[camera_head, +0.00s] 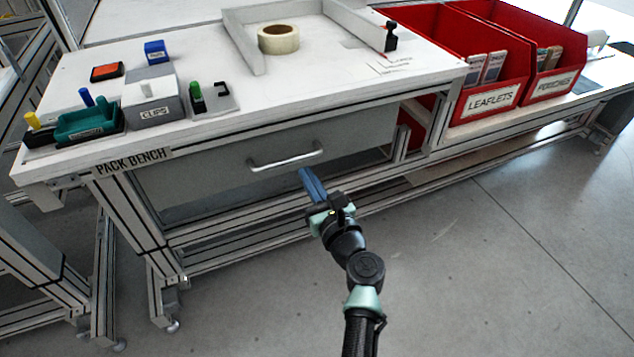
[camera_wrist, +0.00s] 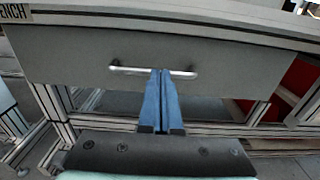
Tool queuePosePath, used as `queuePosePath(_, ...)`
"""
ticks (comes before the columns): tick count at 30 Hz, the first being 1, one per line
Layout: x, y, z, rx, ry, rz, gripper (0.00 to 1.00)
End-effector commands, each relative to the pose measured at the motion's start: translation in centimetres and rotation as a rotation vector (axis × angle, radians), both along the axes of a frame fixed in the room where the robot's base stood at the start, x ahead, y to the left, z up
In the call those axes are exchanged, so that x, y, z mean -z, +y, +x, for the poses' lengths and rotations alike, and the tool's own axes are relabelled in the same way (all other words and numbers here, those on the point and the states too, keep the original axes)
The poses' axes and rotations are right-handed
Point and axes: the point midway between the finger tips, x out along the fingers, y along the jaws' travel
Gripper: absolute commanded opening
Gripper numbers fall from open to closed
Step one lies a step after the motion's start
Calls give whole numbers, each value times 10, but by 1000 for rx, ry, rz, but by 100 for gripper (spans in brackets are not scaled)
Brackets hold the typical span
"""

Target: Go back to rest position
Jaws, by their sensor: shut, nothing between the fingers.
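My gripper (camera_head: 305,174) is in front of the pack bench drawer, below its handle in the head view. Its two blue fingers are together and hold nothing. In the wrist view my gripper (camera_wrist: 161,75) points at the drawer front, and its tips overlap the middle of the handle in the picture. I cannot tell from this whether they touch it. The grey drawer (camera_head: 215,172) looks closed or nearly so under the bench top. Its pale bar handle (camera_head: 287,160) is also in the wrist view (camera_wrist: 130,70).
The white bench top (camera_head: 300,105) bears a grey clips box (camera_head: 152,112), a green tray (camera_head: 88,124), a tape roll (camera_head: 278,40) and small stamps. Red bins (camera_head: 495,65) marked leaflets and pouches stand at the right. The grey floor (camera_head: 500,250) at the right is clear.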

Motion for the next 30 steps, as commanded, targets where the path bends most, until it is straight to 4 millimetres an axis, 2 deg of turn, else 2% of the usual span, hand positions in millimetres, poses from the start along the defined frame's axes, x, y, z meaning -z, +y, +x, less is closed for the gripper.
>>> queuePosePath(1,-2,-3,-9,1,2,0,0)
queuePosePath(6,0,-9,-28,1,2,0,0)
queuePosePath(14,1,-12,-35,0,1,1,0)
queuePosePath(17,-8,-10,-33,-4,-20,-42,0)
queuePosePath(20,-41,-2,-27,-12,-108,-233,0)
queuePosePath(22,-81,7,-23,-9,-215,-471,0)
queuePosePath(26,-178,25,-25,64,-469,-1041,0)
queuePosePath(30,-281,38,-50,252,-690,-1639,0)
